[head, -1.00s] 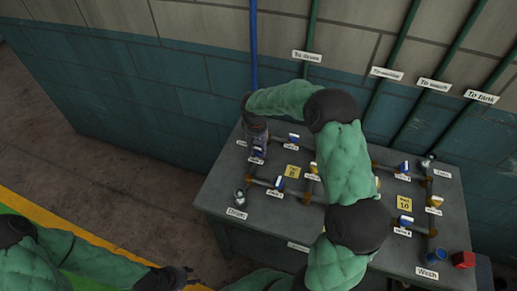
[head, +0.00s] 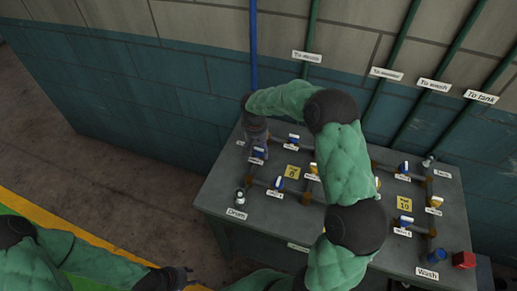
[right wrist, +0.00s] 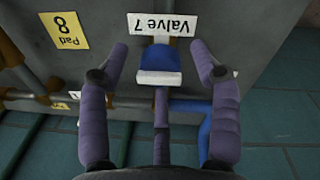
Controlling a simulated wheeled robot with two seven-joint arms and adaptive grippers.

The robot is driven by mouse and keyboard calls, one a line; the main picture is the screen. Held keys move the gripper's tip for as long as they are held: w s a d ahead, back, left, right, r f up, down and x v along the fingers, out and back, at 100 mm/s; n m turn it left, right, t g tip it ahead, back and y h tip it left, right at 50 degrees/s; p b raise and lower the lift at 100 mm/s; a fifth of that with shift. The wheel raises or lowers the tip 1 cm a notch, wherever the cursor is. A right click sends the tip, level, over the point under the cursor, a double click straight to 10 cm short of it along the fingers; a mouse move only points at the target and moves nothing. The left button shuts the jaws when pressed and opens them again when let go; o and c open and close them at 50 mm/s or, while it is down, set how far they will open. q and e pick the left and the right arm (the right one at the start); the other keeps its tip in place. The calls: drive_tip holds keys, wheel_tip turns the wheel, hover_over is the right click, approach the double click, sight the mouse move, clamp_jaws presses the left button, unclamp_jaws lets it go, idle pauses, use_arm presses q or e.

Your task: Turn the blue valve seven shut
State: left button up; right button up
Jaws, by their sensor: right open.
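Blue valve seven (right wrist: 159,58) lies between the fingers of my right gripper (right wrist: 160,50) in the right wrist view. It has a blue body with a white-faced bar, and the "Valve 7" label (right wrist: 162,24) is just beyond it. My right gripper is open, with a finger on each side and visible gaps to the valve. In the head view the right gripper (head: 257,147) is over the bench's left back part and partly covers the valve. My left gripper (head: 180,276) is low in the head view, off the bench; its fingers are too small to read.
The grey bench (head: 225,190) carries pipes with several other blue and yellow valves. A yellow "Pad 8" tag (right wrist: 64,30) is beside valve seven. A red block (head: 463,259) and a blue cup (head: 437,256) are at the right. The wall stands behind.

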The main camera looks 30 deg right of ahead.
sight(256, 151)
wheel_tip(256, 151, up, 12)
drive_tip(key=shift+w+a, duration=0.15)
drive_tip(key=shift+a, duration=0.3)
drive_tip(key=shift+f, duration=0.1)
idle(0.4)
